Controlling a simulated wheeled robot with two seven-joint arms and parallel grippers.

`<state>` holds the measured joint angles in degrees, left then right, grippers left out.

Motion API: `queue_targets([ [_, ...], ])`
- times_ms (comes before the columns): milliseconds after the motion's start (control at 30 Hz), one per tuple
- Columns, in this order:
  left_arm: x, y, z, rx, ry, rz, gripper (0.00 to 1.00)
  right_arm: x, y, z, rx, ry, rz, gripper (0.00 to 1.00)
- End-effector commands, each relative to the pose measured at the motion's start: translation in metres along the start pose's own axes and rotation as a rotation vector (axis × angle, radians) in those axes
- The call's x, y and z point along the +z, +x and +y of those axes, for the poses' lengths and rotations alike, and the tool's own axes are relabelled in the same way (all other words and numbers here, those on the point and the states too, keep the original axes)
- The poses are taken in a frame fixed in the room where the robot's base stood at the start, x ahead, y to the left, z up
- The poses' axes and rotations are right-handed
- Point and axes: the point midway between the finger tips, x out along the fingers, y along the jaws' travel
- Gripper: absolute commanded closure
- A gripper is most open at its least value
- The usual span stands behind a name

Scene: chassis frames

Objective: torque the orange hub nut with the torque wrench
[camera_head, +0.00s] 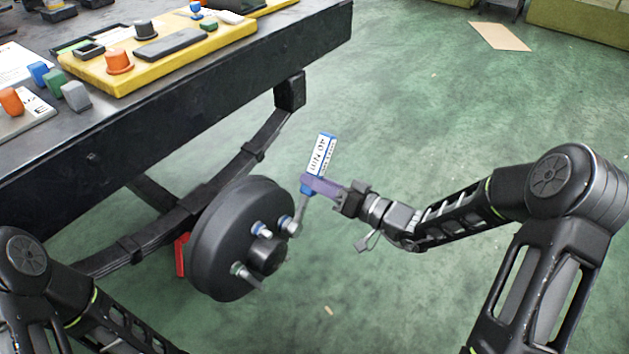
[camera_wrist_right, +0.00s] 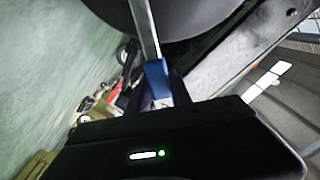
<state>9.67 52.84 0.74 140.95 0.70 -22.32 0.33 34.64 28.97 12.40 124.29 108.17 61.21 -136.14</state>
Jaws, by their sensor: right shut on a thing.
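The dark round hub (camera_head: 222,235) hangs by the bench, with its studded face toward the right. The torque wrench (camera_head: 321,150) has a blue and white labelled handle. My right gripper (camera_head: 322,186) is shut on its handle. The wrench's grey shaft runs down to the hub's upper right stud; I cannot tell whether its head is seated there. In the right wrist view the shaft (camera_wrist_right: 145,30) and blue handle part (camera_wrist_right: 157,80) extend toward the hub. A blue nut (camera_head: 258,229) and a green nut (camera_head: 240,270) show on the hub. No orange nut shows on it. My left gripper is outside the view.
The dark bench (camera_head: 200,95) bears a yellow tray (camera_head: 150,70) with an orange piece (camera_head: 118,62) and other parts. Another orange piece (camera_head: 12,100) lies at the bench's left. A red piece (camera_head: 181,256) shows behind the hub. The green floor to the right is mostly clear.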

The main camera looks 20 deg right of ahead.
Motion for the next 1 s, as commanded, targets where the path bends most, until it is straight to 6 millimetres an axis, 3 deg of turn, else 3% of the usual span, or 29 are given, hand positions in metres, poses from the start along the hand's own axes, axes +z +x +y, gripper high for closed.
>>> queue_targets([
  [400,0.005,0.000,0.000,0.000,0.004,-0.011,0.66,-0.001,0.000,0.017,-0.002,0.140,0.003,1.00],
  [1000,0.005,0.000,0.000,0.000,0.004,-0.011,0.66,0.001,0.000,0.023,-0.001,0.192,0.002,1.00],
])
